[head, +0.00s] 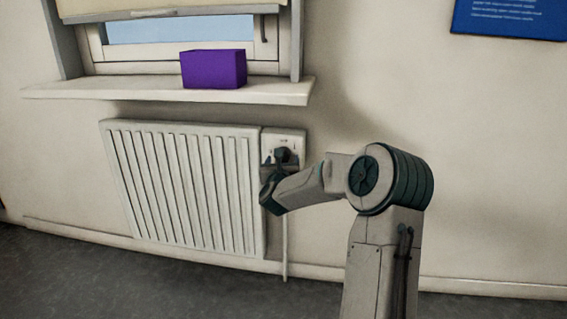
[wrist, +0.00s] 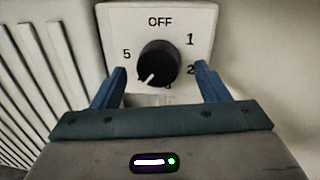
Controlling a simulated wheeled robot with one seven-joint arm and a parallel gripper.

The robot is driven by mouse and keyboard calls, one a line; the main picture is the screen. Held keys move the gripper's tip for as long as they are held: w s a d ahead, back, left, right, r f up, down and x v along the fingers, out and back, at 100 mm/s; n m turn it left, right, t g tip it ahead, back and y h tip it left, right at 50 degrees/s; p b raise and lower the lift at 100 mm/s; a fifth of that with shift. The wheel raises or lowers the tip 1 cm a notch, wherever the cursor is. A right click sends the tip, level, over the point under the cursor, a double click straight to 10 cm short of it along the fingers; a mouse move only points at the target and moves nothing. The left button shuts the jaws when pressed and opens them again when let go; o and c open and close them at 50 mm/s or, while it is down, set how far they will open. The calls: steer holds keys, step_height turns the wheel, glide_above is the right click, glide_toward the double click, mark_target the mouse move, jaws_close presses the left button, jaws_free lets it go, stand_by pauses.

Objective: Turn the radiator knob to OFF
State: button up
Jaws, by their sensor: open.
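The radiator knob (wrist: 158,63) is round and black on a white dial plate (wrist: 202,18). OFF is at the top, 1 and 2 at the right, and 5 at the left; the lower part of the dial is hidden. The knob's white mark points down and left, below the 5. My gripper (wrist: 160,68) is open, with one blue finger on each side of the knob and a gap showing on both sides. In the head view the knob (head: 283,154) is dark and partly hidden by my gripper (head: 269,178), and contact cannot be told there.
The white ribbed radiator (head: 185,190) is directly left of the dial plate. A window sill (head: 150,90) juts out above, with a purple box (head: 213,69) on it. A thin pipe (head: 285,245) runs down below the dial. The wall to the right is clear apart from a blue poster (head: 510,15).

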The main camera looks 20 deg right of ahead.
steer(key=shift+x, duration=1.1)
steer(key=c, duration=1)
steer(key=shift+d, duration=0.15)
